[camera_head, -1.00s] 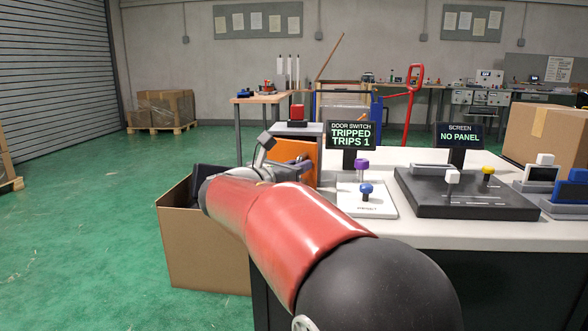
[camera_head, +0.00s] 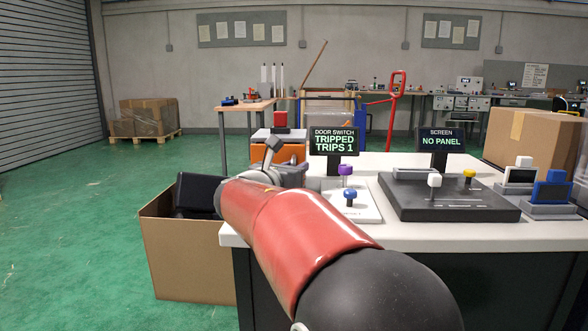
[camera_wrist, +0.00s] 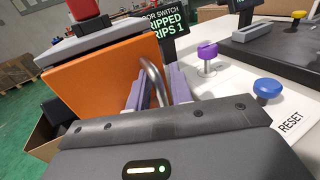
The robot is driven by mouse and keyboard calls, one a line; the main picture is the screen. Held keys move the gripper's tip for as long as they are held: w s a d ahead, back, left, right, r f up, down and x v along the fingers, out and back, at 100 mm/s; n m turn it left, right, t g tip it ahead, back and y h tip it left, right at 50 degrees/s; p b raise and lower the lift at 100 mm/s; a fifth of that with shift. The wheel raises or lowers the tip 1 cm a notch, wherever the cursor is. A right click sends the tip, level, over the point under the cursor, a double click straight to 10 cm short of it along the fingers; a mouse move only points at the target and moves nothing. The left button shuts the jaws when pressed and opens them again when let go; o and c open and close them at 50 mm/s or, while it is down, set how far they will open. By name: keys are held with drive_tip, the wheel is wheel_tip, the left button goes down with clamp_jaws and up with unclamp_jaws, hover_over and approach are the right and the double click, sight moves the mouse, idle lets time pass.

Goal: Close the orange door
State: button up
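The orange door (camera_wrist: 95,85) is a flat panel below the grey top of a small machine (camera_wrist: 90,45). In the head view, only parts of the door (camera_head: 259,154) show behind my arm and gripper. A curved metal handle (camera_wrist: 153,72) stands out from the door. My gripper (camera_wrist: 158,88) has its fingers apart, one on each side of the handle; I cannot tell whether they touch it. In the head view my gripper (camera_head: 287,172) is in front of the door. I cannot tell whether the door is fully closed. The door switch screen (camera_head: 334,141) reads "TRIPPED TRIPS 1".
A purple knob (camera_wrist: 207,56) and a blue reset button (camera_wrist: 267,88) are close on the right. A black fixture (camera_head: 445,200) and a "NO PANEL" screen (camera_head: 441,138) stand farther right. An open cardboard box (camera_head: 185,255) is left of the bench. Green floor is clear on the left.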

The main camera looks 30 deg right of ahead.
drive_tip(key=v, duration=0.8)
drive_tip(key=shift+w+b, duration=0.1)
drive_tip(key=shift+b, duration=0.3)
drive_tip(key=shift+c, duration=0.5)
